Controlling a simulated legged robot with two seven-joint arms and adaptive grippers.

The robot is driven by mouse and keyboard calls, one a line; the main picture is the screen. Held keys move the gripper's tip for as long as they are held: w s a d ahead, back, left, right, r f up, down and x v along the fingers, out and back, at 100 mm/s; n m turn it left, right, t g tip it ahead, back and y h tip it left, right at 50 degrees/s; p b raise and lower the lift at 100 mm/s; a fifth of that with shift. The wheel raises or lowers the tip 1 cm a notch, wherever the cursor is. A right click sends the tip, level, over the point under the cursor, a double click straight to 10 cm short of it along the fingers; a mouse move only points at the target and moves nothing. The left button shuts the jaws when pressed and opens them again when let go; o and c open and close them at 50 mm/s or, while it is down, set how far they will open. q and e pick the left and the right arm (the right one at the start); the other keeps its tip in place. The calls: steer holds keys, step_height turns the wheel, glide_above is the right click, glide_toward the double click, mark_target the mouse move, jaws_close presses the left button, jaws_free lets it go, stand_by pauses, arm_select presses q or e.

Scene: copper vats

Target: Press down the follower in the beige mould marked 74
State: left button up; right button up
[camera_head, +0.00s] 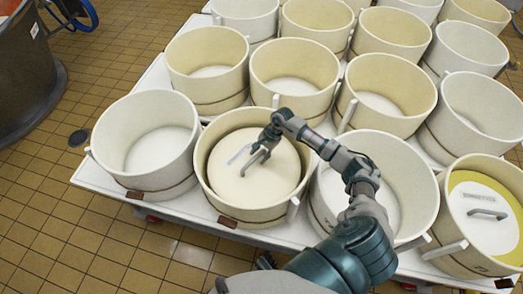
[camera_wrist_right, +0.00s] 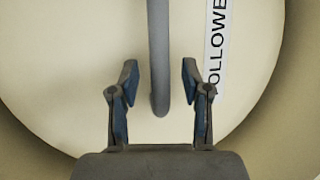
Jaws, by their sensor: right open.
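A round cream follower (camera_head: 265,181) lies inside a beige mould (camera_head: 254,214) in the front row; it also fills much of the wrist view (camera_wrist_right: 60,90). I cannot read the number on the mould's tag. The follower carries a grey bar handle (camera_head: 252,162) and a white label, partly readable as "FOLLOWE" (camera_wrist_right: 216,50). My right gripper (camera_head: 266,143) is over the follower near the handle. In the wrist view its open fingers (camera_wrist_right: 159,80) stand on either side of the handle (camera_wrist_right: 158,60), with gaps to both. My left gripper is not in view.
Several other cream and white moulds stand close around on a white table (camera_head: 86,174). A dark vat (camera_head: 25,75) stands at far left. Tiled floor is clear at lower left.

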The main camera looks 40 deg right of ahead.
steer(key=shift+a, duration=0.2)
jaws_close()
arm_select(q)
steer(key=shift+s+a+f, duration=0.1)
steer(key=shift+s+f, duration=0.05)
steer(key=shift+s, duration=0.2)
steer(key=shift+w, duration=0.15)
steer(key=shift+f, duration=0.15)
arm_select(e)
steer(key=shift+s+f, duration=0.1)
steer(key=shift+f, duration=0.05)
